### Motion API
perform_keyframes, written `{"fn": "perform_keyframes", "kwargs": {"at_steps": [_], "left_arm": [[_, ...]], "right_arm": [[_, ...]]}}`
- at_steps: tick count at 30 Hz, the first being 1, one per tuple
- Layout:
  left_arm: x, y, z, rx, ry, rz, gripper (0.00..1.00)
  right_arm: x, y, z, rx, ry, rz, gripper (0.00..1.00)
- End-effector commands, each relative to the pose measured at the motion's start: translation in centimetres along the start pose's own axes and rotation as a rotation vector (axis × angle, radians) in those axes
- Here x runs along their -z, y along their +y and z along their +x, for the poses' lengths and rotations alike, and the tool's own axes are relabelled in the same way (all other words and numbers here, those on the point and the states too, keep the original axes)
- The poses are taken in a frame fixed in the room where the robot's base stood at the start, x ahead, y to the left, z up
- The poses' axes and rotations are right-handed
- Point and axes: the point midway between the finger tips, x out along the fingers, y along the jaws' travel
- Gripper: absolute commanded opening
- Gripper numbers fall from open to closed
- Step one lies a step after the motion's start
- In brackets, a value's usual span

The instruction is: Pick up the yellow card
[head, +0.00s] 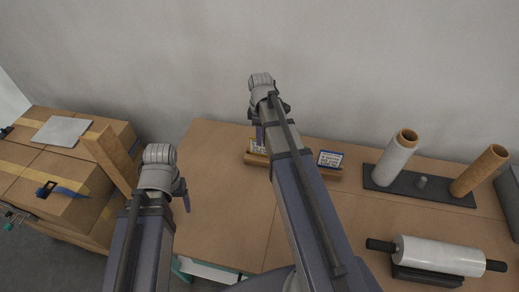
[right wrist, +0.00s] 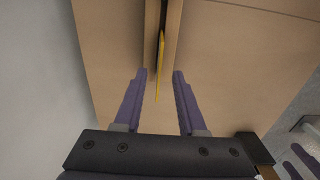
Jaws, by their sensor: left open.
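The yellow card (right wrist: 161,55) shows edge-on as a thin strip in the right wrist view, standing in the slot of a wooden holder (right wrist: 172,22). In that view my right gripper (right wrist: 160,76) is open, its two purple fingers on either side of the card and apart from it. In the head view my right gripper (head: 260,136) is at the left part of the holder (head: 325,174), and my arm hides the middle of it. I cannot make out the yellow card there. My left gripper (head: 186,200) hangs open and empty over the table's left part.
A blue-edged white card (head: 330,159) stands at the holder's right end. Further right are a dark base (head: 420,190) with upright rolls and a lying film roll (head: 440,256). Cardboard boxes (head: 72,190) stand at the left. The table (head: 235,225) is clear between my arms.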

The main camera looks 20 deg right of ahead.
Motion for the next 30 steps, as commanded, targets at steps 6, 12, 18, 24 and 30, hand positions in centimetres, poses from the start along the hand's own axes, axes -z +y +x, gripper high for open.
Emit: {"fn": "perform_keyframes", "kwargs": {"at_steps": [6,12,18,24,30], "left_arm": [[0.1,0.1,1.3,0.000,0.000,0.000,0.73],[0.2,0.3,2.8,0.000,0.000,0.000,0.73],[0.2,0.3,2.8,0.000,0.000,0.000,0.73],[0.3,0.4,4.6,0.000,0.000,0.000,0.73],[0.4,0.7,7.1,0.000,0.000,0.000,0.73]], "right_arm": [[0.0,0.0,1.3,0.000,0.000,0.001,0.40],[0.0,0.0,2.8,0.000,0.000,0.001,0.40],[0.0,0.0,2.8,0.000,0.000,0.001,0.40],[0.0,0.0,4.6,0.000,0.000,0.001,0.40],[0.0,0.1,7.2,0.000,0.000,0.001,0.40]]}}
